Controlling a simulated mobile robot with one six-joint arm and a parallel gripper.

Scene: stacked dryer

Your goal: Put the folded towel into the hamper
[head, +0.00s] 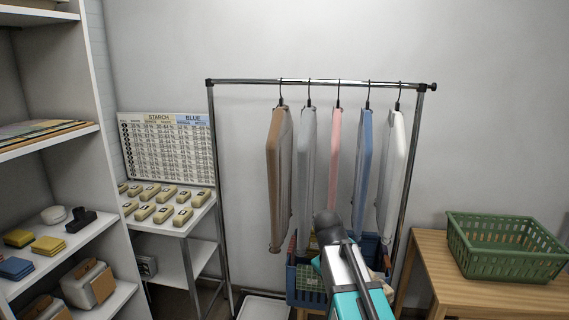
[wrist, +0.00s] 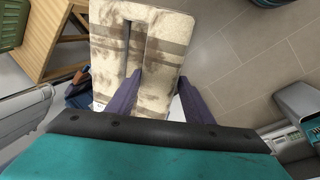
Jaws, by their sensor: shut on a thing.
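The folded towel (wrist: 155,30), cream with tan stripes and brown stains, fills the top middle of the wrist view. My gripper (wrist: 158,88) is shut on its near edge, with the two dark fingers over the cloth. In the head view my teal arm hides the fingers and most of what they hold. A green slatted basket (head: 510,262) stands on a wooden table at the right. A blue basket (head: 299,285) with a green checked cloth (head: 311,280) in it is low behind my arm. I cannot tell which basket is the hamper.
A clothes rack (head: 215,150) with several hanging garments stands in the middle. The wooden table (head: 440,280) is at the right. White shelves (head: 110,170) with small goods and a stand with several labelled blocks (head: 165,200) are at the left. Tiled floor (wrist: 235,50) shows bare beside the towel.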

